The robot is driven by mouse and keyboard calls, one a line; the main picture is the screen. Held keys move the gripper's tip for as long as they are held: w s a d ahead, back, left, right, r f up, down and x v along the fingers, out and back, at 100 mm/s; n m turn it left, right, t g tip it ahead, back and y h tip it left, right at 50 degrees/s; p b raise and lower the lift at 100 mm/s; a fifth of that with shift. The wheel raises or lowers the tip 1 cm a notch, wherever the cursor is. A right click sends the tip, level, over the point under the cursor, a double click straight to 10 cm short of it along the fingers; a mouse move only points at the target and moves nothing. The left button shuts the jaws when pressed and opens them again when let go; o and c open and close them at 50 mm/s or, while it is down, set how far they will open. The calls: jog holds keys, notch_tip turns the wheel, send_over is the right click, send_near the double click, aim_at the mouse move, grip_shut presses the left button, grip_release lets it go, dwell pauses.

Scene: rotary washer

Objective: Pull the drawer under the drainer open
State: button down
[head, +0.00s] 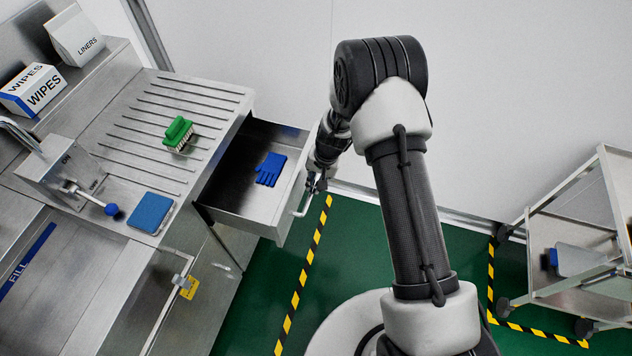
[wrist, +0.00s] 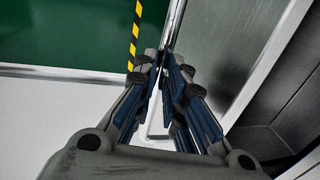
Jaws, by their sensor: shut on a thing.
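The drawer (head: 238,186) under the ribbed steel drainer (head: 205,92) stands well out from the cabinet. A blue glove (head: 271,169) lies inside it. The bar handle (head: 302,203) runs along the drawer's front face. My gripper (head: 316,184) is at the handle, at the drawer's front. In the wrist view my gripper's blue-padded fingers (wrist: 165,85) are closed around the handle bar (wrist: 172,30). The exact finger contact is partly hidden by the fingers and by my arm in the head view.
A steel trolley (head: 575,240) stands at the right. Yellow-black tape (head: 304,275) marks the green floor, which is clear in front of the drawer. A white wall is behind.

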dwell(0.3)
jog(key=c, duration=1.7)
grip_release()
jog(key=shift+o, duration=0.2)
jog(key=shift+r, duration=0.1)
notch_tip(320, 180, up, 12)
jog(key=d, duration=0.2)
jog(key=shift+s+f, duration=0.2)
jog(key=shift+s, duration=0.2)
jog(key=shift+d, duration=0.1)
